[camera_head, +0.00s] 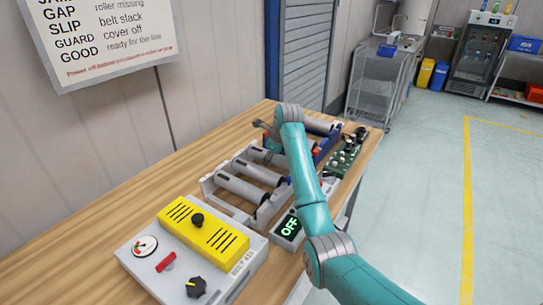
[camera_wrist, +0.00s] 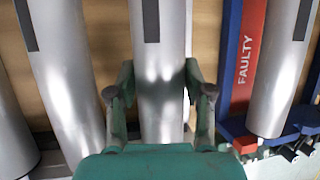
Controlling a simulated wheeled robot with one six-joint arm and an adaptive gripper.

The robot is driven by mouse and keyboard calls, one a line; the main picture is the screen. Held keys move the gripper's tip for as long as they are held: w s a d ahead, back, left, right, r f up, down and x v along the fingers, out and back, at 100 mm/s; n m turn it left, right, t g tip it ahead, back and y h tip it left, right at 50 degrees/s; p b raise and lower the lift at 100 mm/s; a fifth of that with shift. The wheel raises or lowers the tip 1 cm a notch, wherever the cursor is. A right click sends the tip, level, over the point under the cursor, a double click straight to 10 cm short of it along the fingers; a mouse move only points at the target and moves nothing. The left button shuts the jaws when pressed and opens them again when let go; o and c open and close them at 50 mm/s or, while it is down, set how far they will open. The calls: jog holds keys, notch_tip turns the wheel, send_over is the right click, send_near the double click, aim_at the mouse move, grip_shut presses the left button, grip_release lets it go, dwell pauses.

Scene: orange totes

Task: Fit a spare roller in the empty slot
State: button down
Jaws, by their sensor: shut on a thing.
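In the wrist view my gripper (camera_wrist: 160,92) has its two fingers on either side of a silver roller (camera_wrist: 161,45) with a dark stripe, and is shut on it. Another silver roller (camera_wrist: 67,75) lies left of it. A third roller (camera_wrist: 283,75) lies to the right, in the blue and red holder marked FAULTY (camera_wrist: 243,62). In the head view the grey roller frame (camera_head: 208,189) holds rollers, including a near one (camera_head: 243,190). My arm hides part of the frame and the gripper's fingertips. I cannot tell for sure which slot is empty.
A grey control box with a yellow cover (camera_head: 203,228) stands at the near end of the wooden table (camera_head: 75,248). A green circuit board (camera_head: 342,158) lies near the right edge. The table's left side is clear.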

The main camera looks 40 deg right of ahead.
jog(key=shift+f, duration=0.2)
dwell(0.6)
jog(key=shift+c, duration=1.9)
grip_release()
jog(key=shift+f, duration=0.1)
jog(key=v, duration=1.2)
